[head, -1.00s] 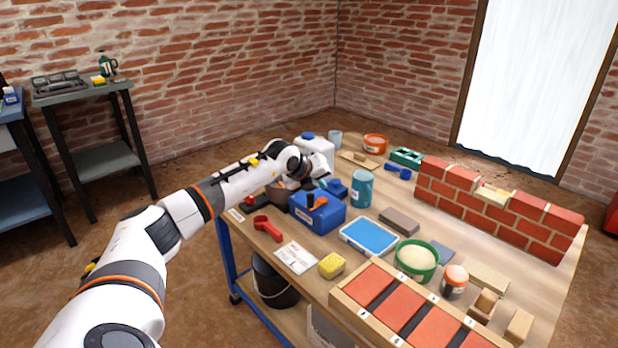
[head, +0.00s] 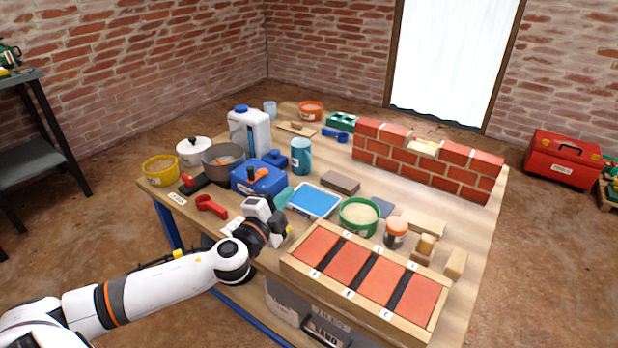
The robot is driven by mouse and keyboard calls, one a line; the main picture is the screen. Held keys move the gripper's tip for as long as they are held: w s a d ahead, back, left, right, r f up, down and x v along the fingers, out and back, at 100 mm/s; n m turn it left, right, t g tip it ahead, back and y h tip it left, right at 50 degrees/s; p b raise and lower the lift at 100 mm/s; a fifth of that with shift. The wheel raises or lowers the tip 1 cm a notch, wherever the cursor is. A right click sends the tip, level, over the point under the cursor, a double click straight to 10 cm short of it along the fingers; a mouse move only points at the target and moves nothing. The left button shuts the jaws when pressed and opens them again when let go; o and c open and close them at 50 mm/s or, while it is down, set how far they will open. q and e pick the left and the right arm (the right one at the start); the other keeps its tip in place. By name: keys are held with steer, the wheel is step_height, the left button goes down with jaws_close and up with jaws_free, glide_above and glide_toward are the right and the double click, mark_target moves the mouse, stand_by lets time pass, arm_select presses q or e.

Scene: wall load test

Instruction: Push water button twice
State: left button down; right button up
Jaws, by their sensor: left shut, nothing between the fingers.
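A white water container (head: 250,135) with a blue cap stands at the back left of the table, behind a grey pot (head: 224,158). I cannot make out a button marked for water. A small red and black device (head: 192,183) sits at the table's left edge, by a small label (head: 177,199); its lettering is too small to read. My left gripper (head: 280,224) is shut and empty over the front of the table, near the blue toolbox and the blue-topped tray. My right gripper is not in view.
A blue toolbox (head: 258,180), red scoop (head: 211,206), yellow tub (head: 160,171) and white lidded pot (head: 194,152) crowd the left side. A blue-topped tray (head: 314,201), green bowl (head: 358,216) and wooden rack (head: 290,266) lie to the right. A brick wall (head: 462,172) stands behind.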

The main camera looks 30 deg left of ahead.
arm_select(q)
steer(key=s+f+n+g+y, duration=0.1)
steer(key=s+f+n+g, duration=0.1)
steer(key=s+f+g, duration=0.45)
steer(key=s+a+f+n+g+y, duration=0.1)
steer(key=s+f+n+g+y, duration=0.15)
steer(key=s, duration=0.75)
steer(key=s+f+n+g+y, duration=0.1)
steer(key=s+f+n+g, duration=0.1)
steer(key=s+f+g, duration=0.45)
steer(key=s+d+f+n+h, duration=0.1)
steer(key=s+d+n+h, duration=0.1)
steer(key=d, duration=0.5)
steer(key=s+d+f+n+h, duration=0.2)
steer(key=s+d+n+h, duration=0.1)
steer(key=d, duration=0.5)
steer(key=shift+s+d+n+h, duration=0.2)
steer(key=shift+d+n+h, duration=0.05)
steer(key=shift+n+h, duration=0.1)
steer(key=shift+t, duration=0.25)
